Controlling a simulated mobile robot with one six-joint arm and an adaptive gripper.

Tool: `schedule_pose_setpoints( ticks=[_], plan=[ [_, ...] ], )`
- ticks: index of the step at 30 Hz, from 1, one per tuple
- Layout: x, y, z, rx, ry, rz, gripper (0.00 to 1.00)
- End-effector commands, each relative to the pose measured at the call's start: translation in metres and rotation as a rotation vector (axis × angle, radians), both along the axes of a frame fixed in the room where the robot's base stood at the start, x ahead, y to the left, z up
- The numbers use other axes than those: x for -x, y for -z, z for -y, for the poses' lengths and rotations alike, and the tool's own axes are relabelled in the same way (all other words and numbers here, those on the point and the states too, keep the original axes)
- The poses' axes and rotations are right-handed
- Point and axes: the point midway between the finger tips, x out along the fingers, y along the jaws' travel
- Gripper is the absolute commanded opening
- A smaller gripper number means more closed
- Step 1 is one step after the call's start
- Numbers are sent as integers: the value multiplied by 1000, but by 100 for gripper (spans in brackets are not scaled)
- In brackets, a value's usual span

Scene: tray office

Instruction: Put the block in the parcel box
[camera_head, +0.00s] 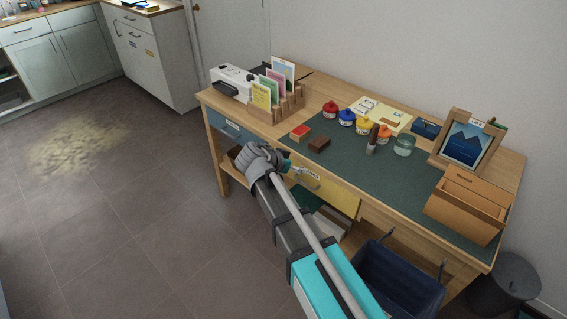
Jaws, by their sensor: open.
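A small block with a red top and wooden sides (300,132) lies near the front left of the desk's green mat. A dark brown block (319,144) lies just right of it. Which of the two the task means I cannot tell. A tan-brown box (468,205) stands at the right end of the desk and looks like the parcel box; its inside is hidden. My gripper (299,171) is open at the desk's front edge, in front of and apart from both blocks. Its fingers are small and partly unclear against the drawer fronts.
Several paint jars (347,117), a glass of water (404,145) and a picture frame (467,143) stand along the back. A card rack (290,103) and a white machine (232,82) are at left. A dark blue bin (412,291) is below the front edge.

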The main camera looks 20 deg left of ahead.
Motion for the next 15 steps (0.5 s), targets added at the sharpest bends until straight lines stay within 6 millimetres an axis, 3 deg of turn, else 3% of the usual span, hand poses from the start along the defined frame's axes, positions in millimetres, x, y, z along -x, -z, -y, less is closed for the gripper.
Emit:
schedule_pose_setpoints(
  ticks=[11, 15],
  plan=[
    [-8, 14, 61, 21, 18, -136, 100],
    [-9, 22, 95, 26, 21, -216, 100]
  ],
)
